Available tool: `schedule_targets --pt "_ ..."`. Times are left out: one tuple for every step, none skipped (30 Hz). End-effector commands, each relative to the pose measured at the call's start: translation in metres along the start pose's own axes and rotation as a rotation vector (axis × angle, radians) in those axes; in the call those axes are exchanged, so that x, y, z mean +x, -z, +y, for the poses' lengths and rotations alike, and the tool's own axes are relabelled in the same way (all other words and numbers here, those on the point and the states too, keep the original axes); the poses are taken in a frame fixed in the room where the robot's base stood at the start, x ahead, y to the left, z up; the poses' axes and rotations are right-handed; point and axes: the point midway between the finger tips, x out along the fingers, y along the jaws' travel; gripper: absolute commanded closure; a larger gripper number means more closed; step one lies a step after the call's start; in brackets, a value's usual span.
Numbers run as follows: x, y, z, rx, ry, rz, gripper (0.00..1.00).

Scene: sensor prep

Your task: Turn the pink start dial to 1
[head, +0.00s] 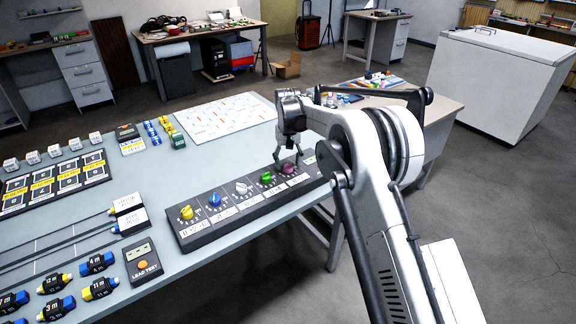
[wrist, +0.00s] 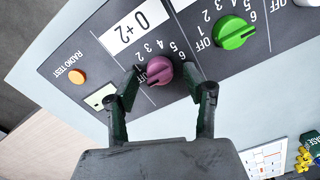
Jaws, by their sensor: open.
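The pink start dial (head: 289,168) is near the right end of the dark dial panel (head: 230,224) on the table in the head view. In the wrist view the pink dial (wrist: 159,69) shows as a ridged knob with OFF and number marks around it. Which mark it points to is not clear to me. My gripper (head: 289,160) is just above the pink dial. In the wrist view the open fingers of my gripper (wrist: 171,86) stand on either side near the dial, with visible gaps. I cannot tell whether either finger touches it.
The green dial (wrist: 233,32) is beside the pink one. White (head: 243,188), blue (head: 214,200) and yellow (head: 187,212) dials continue leftwards. An orange radio test button (wrist: 77,76) and a 0+2 label (wrist: 134,27) are close by. A white sheet (head: 222,116) lies behind.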

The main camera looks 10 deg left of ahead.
Motion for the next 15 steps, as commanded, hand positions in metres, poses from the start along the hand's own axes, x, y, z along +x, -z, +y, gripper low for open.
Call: schedule_targets --pt "0.0051 0.0 0.0 0.0 0.0 0.0 0.53" --pt "0.0072 0.0 0.0 0.0 0.0 0.0 0.53" --pt "0.0096 0.0 0.0 0.0 0.0 0.0 0.53" --pt "0.011 -0.0001 0.0 0.0 0.0 0.0 0.53" --pt "0.0121 -0.0001 0.0 0.0 0.0 0.0 0.53" --pt "0.0133 -0.0001 0.0 0.0 0.0 0.0 0.53" --pt "0.0138 -0.0001 0.0 0.0 0.0 0.0 0.53" --pt "0.0142 -0.0002 0.0 0.0 0.0 0.0 0.53" --pt "0.0145 -0.0002 0.0 0.0 0.0 0.0 0.53" --pt "0.0146 -0.0002 0.0 0.0 0.0 0.0 0.53" --pt "0.0146 -0.0002 0.0 0.0 0.0 0.0 0.53" --pt "0.0145 -0.0001 0.0 0.0 0.0 0.0 0.53" --pt "0.0145 -0.0001 0.0 0.0 0.0 0.0 0.53" --pt "0.0144 -0.0001 0.0 0.0 0.0 0.0 0.53" --pt "0.0144 -0.0001 0.0 0.0 0.0 0.0 0.56"
